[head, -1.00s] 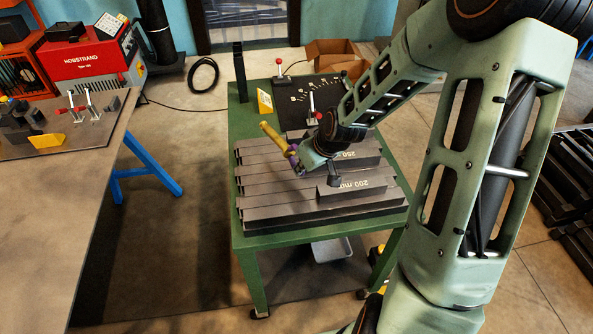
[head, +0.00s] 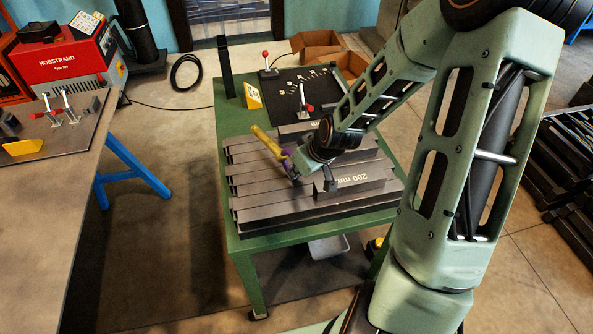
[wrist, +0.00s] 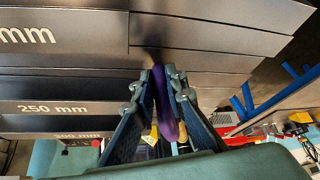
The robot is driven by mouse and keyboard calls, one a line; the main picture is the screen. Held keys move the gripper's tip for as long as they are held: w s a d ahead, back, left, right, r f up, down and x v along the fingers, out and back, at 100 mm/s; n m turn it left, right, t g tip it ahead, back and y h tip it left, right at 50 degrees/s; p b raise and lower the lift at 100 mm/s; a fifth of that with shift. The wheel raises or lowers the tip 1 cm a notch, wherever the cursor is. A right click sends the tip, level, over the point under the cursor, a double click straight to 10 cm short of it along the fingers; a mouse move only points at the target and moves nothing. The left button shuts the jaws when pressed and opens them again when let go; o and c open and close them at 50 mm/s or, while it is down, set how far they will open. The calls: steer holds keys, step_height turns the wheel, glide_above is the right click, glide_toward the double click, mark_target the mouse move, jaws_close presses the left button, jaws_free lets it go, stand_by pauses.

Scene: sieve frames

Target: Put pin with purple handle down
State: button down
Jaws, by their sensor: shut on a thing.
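The pin with the purple handle (wrist: 163,105) is between my gripper's fingers (wrist: 172,78) in the wrist view, with purple showing along the gap. In the head view, my gripper (head: 291,168) is shut on it over the grey slotted blocks on the green table (head: 236,118). A yellow rod-like piece (head: 266,140) sticks out up and to the left from the gripper. The pin's far end is hidden, and I cannot tell whether it touches a block.
Stepped grey blocks (head: 250,187) fill the table's front; a block marked 200 mm (head: 345,186) stands right of the gripper. A dark board with red-knobbed clamps (head: 285,90) lies behind. A brown bench (head: 45,200) is at left.

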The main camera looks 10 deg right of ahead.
steer(key=shift+w, duration=0.1)
steer(key=c, duration=2.3)
jaws_free()
steer(key=shift+f, duration=0.15)
steer(key=shift+c, duration=0.2)
steer(key=o, duration=0.4)
